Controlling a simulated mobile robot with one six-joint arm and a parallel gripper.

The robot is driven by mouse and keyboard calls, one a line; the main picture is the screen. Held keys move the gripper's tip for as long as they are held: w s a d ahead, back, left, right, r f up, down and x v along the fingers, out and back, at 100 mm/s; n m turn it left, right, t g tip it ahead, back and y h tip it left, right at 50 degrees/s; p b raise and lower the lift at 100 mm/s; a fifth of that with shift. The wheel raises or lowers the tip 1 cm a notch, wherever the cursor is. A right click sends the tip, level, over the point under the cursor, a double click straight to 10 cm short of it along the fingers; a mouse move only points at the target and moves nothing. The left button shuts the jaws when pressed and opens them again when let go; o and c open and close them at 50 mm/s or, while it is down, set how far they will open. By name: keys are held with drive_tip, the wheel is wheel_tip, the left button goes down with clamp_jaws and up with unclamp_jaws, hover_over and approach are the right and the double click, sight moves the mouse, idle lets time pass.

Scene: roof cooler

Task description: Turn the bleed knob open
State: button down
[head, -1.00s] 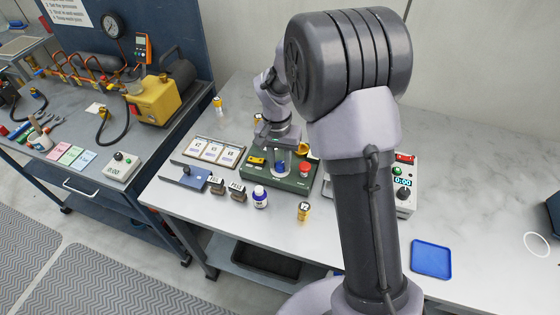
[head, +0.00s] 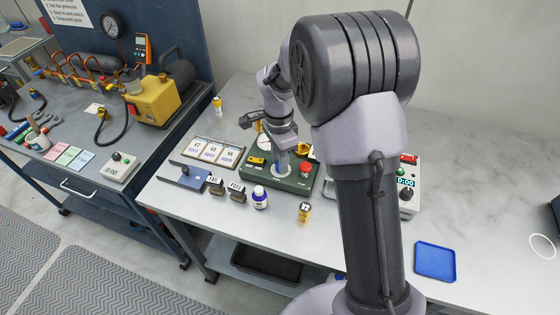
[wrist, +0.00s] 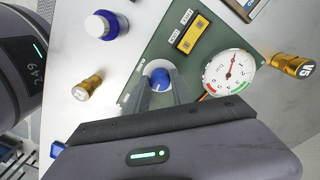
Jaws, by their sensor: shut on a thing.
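The bleed knob (wrist: 160,77) is a small blue round knob with a white mark, on a pale disc on the green panel. In the wrist view it sits between the two grey fingers of my gripper (wrist: 162,88), which is shut on it. In the head view my gripper (head: 282,166) points down onto the green panel (head: 300,184), and its fingers hide most of the knob. The round dial gauge (wrist: 231,74), with a red needle, is right of the fingers in the wrist view.
A red button (head: 305,168) and a yellow-labelled part (head: 257,160) are close beside my gripper on the panel. A white and blue bottle (head: 260,198) and a gold fitting (head: 304,212) stand in front. A blue tray (head: 435,261) lies right; the bench around it is clear.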

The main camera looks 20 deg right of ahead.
drive_tip(key=shift+m, duration=0.6)
drive_tip(key=c, duration=1.1)
unclamp_jaws()
wheel_tip(320, 180, up, 18)
drive_tip(key=p, duration=0.6)
drive_tip(key=shift+w+f, duration=0.25)
drive_tip(key=shift+w, duration=0.15)
